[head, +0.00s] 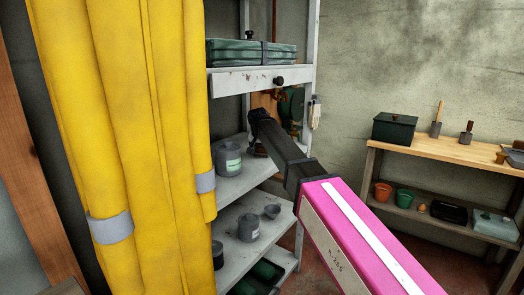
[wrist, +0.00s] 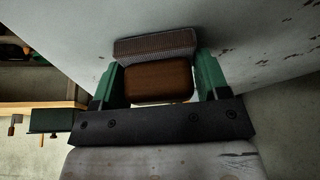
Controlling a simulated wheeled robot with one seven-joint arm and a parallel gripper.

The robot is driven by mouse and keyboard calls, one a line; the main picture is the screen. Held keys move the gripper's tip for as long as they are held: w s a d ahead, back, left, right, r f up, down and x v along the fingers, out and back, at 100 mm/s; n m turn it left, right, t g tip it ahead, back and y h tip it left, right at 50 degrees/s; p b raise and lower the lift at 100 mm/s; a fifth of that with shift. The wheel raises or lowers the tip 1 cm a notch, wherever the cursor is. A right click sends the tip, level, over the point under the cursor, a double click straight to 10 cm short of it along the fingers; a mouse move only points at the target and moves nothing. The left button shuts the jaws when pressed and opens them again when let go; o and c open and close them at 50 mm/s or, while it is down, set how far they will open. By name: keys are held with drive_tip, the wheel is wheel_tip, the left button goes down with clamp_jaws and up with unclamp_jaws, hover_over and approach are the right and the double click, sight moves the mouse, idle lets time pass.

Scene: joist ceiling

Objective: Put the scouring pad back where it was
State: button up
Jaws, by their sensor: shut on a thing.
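In the wrist view, which looks upside down, the scouring pad (wrist: 158,82) shows a brown, rounded face with a grey mesh-like layer (wrist: 155,46) on its far side. My gripper (wrist: 157,66) has green fingers on both sides of the pad and is shut on it. The pad is close to a pale, worn shelf surface (wrist: 65,40); I cannot tell whether it touches. In the head view my arm reaches into the pale shelf unit (head: 245,80) below its drawer, and the fingers and most of the pad are hidden.
A yellow curtain (head: 150,120) hangs left of the shelves. A grey tin (head: 228,160) stands on the shelf near my gripper, with grey pots (head: 248,228) below. Green cases (head: 250,52) lie on top. A workbench (head: 450,150) with a dark green box (head: 394,129) is at right.

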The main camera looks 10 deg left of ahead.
drive_tip(key=o, duration=0.9)
drive_tip(key=v, duration=0.7)
drive_tip(key=shift+r, duration=0.4)
drive_tip(key=shift+s, duration=0.1)
